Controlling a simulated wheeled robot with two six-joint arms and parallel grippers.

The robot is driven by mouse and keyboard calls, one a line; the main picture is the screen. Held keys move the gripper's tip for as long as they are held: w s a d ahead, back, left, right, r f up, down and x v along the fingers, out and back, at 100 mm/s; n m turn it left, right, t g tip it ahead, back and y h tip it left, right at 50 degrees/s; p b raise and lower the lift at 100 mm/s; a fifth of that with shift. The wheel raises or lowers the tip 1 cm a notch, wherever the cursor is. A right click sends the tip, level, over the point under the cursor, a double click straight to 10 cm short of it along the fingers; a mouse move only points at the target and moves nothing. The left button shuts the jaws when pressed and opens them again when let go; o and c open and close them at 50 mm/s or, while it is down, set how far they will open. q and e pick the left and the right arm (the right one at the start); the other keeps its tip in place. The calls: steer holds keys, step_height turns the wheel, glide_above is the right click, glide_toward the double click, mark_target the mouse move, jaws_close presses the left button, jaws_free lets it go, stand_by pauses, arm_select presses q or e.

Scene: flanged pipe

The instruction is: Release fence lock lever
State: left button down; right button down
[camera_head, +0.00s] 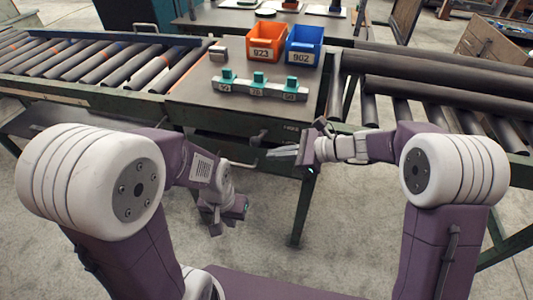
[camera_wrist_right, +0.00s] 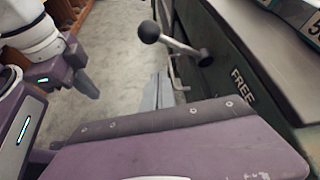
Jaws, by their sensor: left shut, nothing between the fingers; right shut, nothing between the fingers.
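The lock lever (camera_wrist_right: 174,43) is a metal rod with a dark ball knob. In the right wrist view it sticks out to the left from its pivot on the table's dark green side, and the word FREE is printed on that side to the right of the pivot. My right gripper (camera_head: 282,153) is shut and empty, pointing left beside the table's front. In the right wrist view its fingers (camera_wrist_right: 160,92) are below the lever and look apart from the knob. My left gripper (camera_head: 236,213) is shut and empty, low in front of the table.
The table (camera_head: 190,88) holds an orange bin (camera_head: 262,40), a blue bin (camera_head: 305,44) and a grey rail (camera_head: 260,90) with teal blocks. Roller conveyors flank it on the left (camera_head: 100,70) and right (camera_head: 440,90). The floor in front is clear.

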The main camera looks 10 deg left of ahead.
steer(key=w+p+v, duration=0.1)
steer(key=v, duration=0.6)
steer(key=shift+s+d+r, duration=0.2)
steer(key=shift+s+d, duration=0.05)
steer(key=shift+s, duration=0.1)
